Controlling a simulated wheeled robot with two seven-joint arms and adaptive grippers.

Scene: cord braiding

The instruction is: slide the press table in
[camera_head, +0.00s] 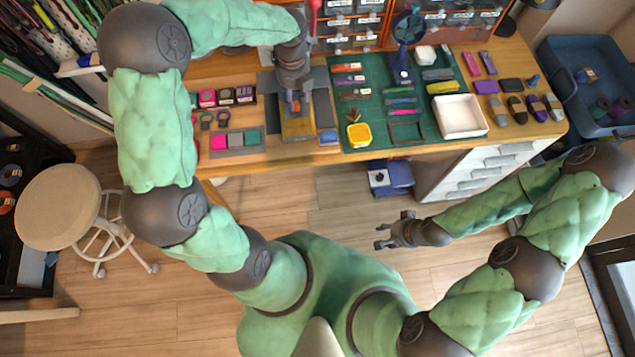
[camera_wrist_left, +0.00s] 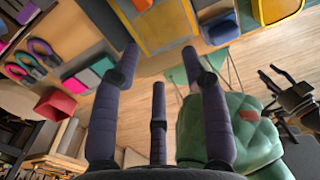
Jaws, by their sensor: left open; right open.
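The press table (camera_head: 298,127) is a yellow plate at the front of the grey press (camera_head: 267,88) on the workbench, seen in the head view. Part of the press is hidden under my left arm. My left gripper (camera_head: 293,100) is over the plate, pointing down, its fingers spread and empty. In the left wrist view the yellow plate (camera_wrist_left: 168,28) lies just beyond the open fingers (camera_wrist_left: 160,60); I cannot tell whether they touch it. My right gripper (camera_head: 382,236) is open and empty, low over the floor in front of the bench.
A green mat (camera_head: 380,115) with tools, a yellow box (camera_head: 359,134) and a white tray (camera_head: 460,116) lies right of the press. A small blue block (camera_head: 328,137) is close beside it. Coloured blocks (camera_head: 236,140) and cord loops sit left. A stool (camera_head: 58,207) stands left.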

